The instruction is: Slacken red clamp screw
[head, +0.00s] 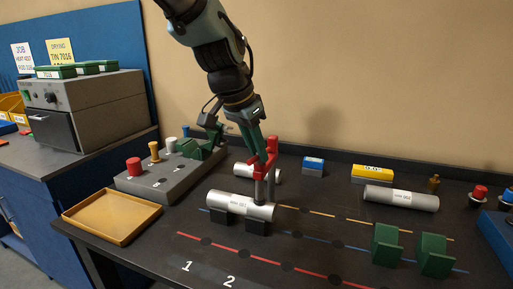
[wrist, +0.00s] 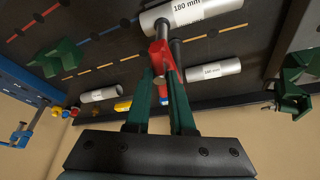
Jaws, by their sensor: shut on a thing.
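A red clamp (head: 271,161) stands upright at the right end of a silver cylinder labelled 180 mm (head: 238,204), which rests on two black blocks. In the wrist view the red clamp (wrist: 158,55) overlaps that cylinder (wrist: 190,13); whether it grips the tube cannot be told. My gripper (head: 262,150) comes down from above with its green fingers shut on the upper part of the clamp. The fingers also show in the wrist view (wrist: 161,90), one on each side of it. The screw itself is mostly hidden between them.
A second silver cylinder (head: 243,170) lies just behind the clamp. A grey fixture box (head: 165,178) with coloured knobs and an orange tray (head: 112,215) stand left. A long grey cylinder (head: 400,198) and green V-blocks (head: 387,245) are right.

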